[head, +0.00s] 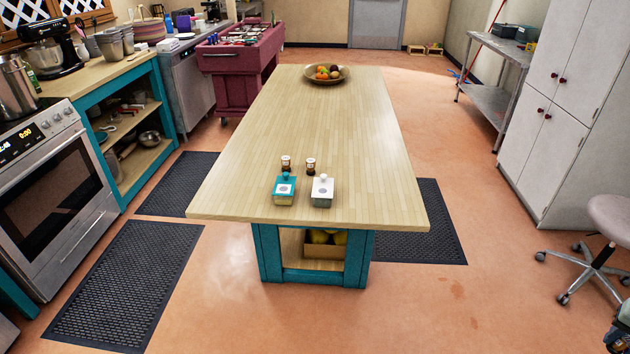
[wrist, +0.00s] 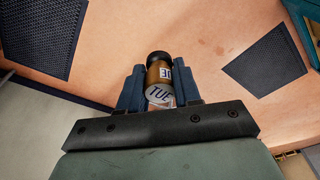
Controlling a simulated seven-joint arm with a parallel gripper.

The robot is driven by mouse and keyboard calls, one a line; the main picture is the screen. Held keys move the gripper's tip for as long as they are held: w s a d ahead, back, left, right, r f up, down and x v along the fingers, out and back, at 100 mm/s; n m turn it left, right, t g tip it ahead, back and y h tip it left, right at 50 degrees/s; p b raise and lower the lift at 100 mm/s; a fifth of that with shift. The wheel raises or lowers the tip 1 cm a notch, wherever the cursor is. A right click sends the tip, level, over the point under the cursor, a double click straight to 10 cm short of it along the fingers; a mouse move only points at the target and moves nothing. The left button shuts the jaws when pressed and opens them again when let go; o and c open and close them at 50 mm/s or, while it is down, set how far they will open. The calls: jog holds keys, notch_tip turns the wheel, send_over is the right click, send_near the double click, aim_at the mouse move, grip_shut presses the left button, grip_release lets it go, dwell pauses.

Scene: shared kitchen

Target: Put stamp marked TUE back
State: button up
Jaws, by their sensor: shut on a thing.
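In the wrist view, my gripper (wrist: 160,92) is shut on the stamp marked TUE (wrist: 158,76). The stamp has a brown body, a black knob end and a pale end face reading TUE. Only floor and mats show behind it, so it is held clear of the table. In the head view, two small brown stamp-like pieces (head: 286,163) (head: 310,165) stand on the table (head: 365,120), too small to read. A teal box (head: 284,190) and a white box (head: 322,191) sit in front of them.
A fruit bowl (head: 327,75) stands at the table's far end. The tabletop between it and the small pieces is clear. A stool (head: 608,216) and white cabinet (head: 570,120) are at right. An oven (head: 50,180) is at left. Dark mats (head: 125,280) lie on the floor.

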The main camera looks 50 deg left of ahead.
jog(key=w+a+r+n, duration=0.2)
jog(key=w+a, duration=0.2)
jog(key=a, duration=0.6)
jog(key=w+a+r+n, duration=0.2)
jog(key=w+a+n, duration=0.15)
jog(key=a, duration=0.55)
jog(key=a+r+n, duration=0.2)
jog(key=a, duration=1.2)
jog(key=s+a+r+n+y, duration=0.1)
jog(key=a+r+n, duration=0.1)
jog(key=a, duration=1.2)
jog(key=s+a+r+n+g, duration=0.1)
jog(key=a+r+n, duration=0.2)
jog(key=a, duration=1.1)
jog(key=shift+s+a+n, duration=0.2)
jog(key=shift+a+n, duration=0.05)
jog(key=shift+n, duration=0.2)
jog(key=s+a+r+n, duration=0.2)
jog(key=s+a, duration=0.4)
jog(key=a, duration=0.5)
jog(key=s+a+r+n, duration=0.2)
jog(key=s+a, duration=0.4)
jog(key=a, duration=0.5)
jog(key=shift+n+g+y, duration=0.3)
jog(key=shift+f, duration=4.8)
jog(key=shift+f, duration=0.15)
jog(key=o, duration=1.1)
